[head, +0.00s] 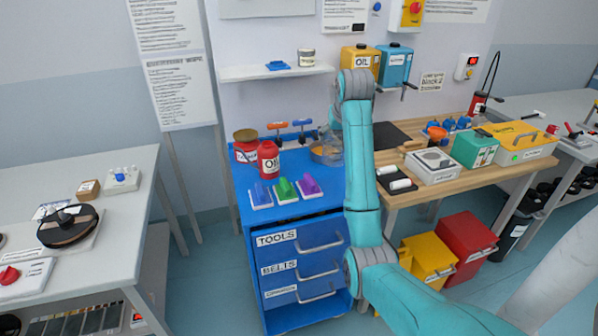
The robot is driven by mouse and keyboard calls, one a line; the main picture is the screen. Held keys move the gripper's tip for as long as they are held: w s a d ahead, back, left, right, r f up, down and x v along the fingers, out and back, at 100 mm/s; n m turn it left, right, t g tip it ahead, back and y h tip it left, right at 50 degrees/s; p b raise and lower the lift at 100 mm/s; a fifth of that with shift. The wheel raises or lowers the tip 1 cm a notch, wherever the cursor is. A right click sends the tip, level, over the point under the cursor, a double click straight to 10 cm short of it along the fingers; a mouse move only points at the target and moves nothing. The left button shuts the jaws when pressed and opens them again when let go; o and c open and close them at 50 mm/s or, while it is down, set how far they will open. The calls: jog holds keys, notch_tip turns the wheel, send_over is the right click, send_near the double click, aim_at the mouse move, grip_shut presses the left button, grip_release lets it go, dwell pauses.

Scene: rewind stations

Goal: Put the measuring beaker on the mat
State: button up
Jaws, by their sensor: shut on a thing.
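A clear, see-through vessel (334,143), which looks like the measuring beaker, shows at the back right of the blue tool cart. My gripper (333,128) points down at it from above and is shut on it, though the fingers are small and partly hidden by my arm. I cannot tell whether the beaker touches the cart top. A flat black mat (389,135) lies on the wooden bench to the right, behind my teal arm and partly covered by it.
A white scale (432,166) and green box (472,149) stand on the bench. A shelf (240,73) is above.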

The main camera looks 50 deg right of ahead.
aim_at(334, 163)
jog(key=shift+w+d+f, duration=0.15)
jog(key=shift+d, duration=0.1)
jog(key=shift+d+f, duration=0.1)
jog(key=shift+f, duration=4.7)
jog(key=shift+f, duration=0.15)
jog(key=o, duration=1.1)
